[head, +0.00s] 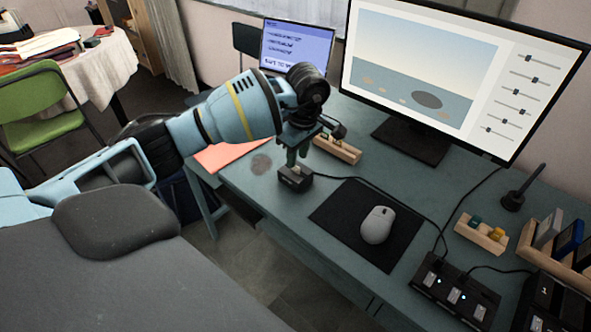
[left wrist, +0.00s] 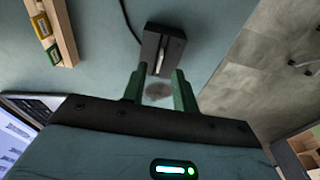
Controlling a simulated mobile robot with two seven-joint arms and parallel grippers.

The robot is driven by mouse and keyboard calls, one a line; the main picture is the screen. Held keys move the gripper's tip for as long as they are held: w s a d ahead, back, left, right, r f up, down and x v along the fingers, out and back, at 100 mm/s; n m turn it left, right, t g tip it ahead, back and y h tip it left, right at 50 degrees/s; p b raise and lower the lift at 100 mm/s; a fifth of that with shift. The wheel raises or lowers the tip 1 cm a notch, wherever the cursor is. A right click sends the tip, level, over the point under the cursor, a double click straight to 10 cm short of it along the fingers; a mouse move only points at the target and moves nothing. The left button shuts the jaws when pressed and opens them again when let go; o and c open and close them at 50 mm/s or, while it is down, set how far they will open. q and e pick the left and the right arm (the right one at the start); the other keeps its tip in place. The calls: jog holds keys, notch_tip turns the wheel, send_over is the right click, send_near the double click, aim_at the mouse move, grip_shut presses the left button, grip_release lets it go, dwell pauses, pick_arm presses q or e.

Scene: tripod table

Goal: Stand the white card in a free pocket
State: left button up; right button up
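A small black block (head: 296,180) stands on the desk near its left end, and it also shows in the left wrist view (left wrist: 150,45). A thin pale piece, seen nearly edge-on in the block's slot, looks like the white card (left wrist: 160,58). My left gripper (head: 294,163) points down at the block. Its green fingers (left wrist: 160,78) are apart, with the pale piece in line between their tips; I cannot tell whether they touch it. At the right edge a wooden rack (head: 529,241) holds pale, blue and dark upright pieces; its free pockets cannot be made out. My right gripper is not in view.
A mouse (head: 377,225) lies on a black mat (head: 335,215). Another wooden holder (head: 345,153) stands behind my gripper. A large monitor (head: 450,80) stands behind.

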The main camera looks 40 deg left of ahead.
aim_at(296, 171)
pick_arm(q)
jog(key=f, duration=0.3)
jog(key=shift+a+f, duration=0.1)
jog(key=shift+a, duration=0.2)
grip_shut()
